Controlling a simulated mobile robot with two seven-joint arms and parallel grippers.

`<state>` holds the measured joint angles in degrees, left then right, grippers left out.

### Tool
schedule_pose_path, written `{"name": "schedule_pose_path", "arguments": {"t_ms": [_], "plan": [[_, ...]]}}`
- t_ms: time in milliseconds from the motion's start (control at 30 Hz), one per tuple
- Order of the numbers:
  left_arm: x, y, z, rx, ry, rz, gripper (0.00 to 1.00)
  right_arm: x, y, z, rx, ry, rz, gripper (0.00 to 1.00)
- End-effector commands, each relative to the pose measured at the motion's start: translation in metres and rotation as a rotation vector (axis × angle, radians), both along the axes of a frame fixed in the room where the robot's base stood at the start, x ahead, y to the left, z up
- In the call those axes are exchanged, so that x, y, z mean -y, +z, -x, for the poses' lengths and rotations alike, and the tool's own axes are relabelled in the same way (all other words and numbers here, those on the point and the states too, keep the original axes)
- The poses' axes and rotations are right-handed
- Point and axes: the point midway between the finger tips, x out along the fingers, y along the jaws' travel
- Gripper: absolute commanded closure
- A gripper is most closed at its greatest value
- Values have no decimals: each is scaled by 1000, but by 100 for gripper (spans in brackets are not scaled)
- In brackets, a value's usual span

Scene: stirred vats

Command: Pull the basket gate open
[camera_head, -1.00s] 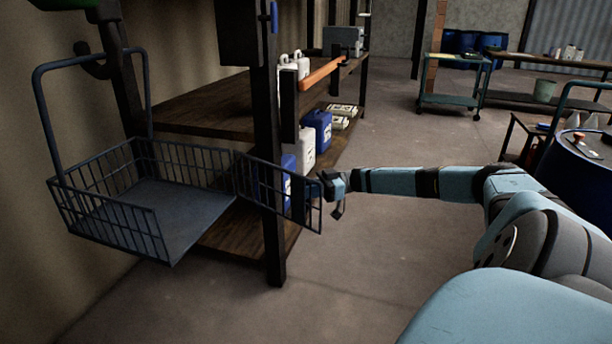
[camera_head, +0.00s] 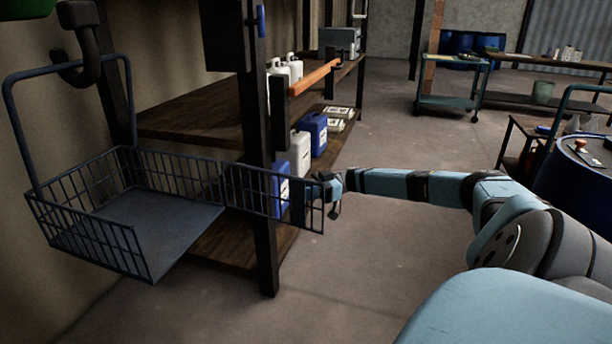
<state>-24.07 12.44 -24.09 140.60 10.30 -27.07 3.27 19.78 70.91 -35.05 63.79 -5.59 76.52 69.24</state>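The dark wire basket (camera_head: 92,248) hangs at the left from a hook (camera_head: 85,45) by its tall handle. Its near-right side stands open, and the flat floor inside looks empty. The barred gate (camera_head: 240,190) is swung out to the right, nearly in line with the basket's back wall, and passes in front of a dark shelf post. My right gripper (camera_head: 326,192) is at the gate's free end, touching or very close to it. Its fingers are small and partly hidden, so I cannot tell if they are closed on the gate. My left gripper is out of view.
A wooden shelf (camera_head: 195,115) with a dark post (camera_head: 262,255) stands behind the gate. White and blue jugs (camera_head: 312,135) stand on it. A green cart (camera_head: 450,90) and a blue drum (camera_head: 580,190) are farther right. The floor in front is clear.

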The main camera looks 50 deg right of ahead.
Motion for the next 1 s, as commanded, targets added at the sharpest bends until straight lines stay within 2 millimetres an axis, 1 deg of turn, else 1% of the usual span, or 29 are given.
{"name": "schedule_pose_path", "arguments": {"t_ms": [133,167,200,467,567,667,833,1000], "plan": [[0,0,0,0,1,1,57,0,0,0,1,-1,0,100],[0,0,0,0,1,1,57,0,0,0,1,-1,0,77],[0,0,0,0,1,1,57,0,0,0,1,-1,0,74],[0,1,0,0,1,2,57,0,0,0,1,0,0,74],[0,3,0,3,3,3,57,6,1,3,0,-2,1,74],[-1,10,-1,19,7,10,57,18,2,10,-2,-4,1,74],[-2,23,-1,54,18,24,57,51,3,28,0,-4,1,74],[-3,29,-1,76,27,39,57,85,1,47,1,-5,0,74]]}}
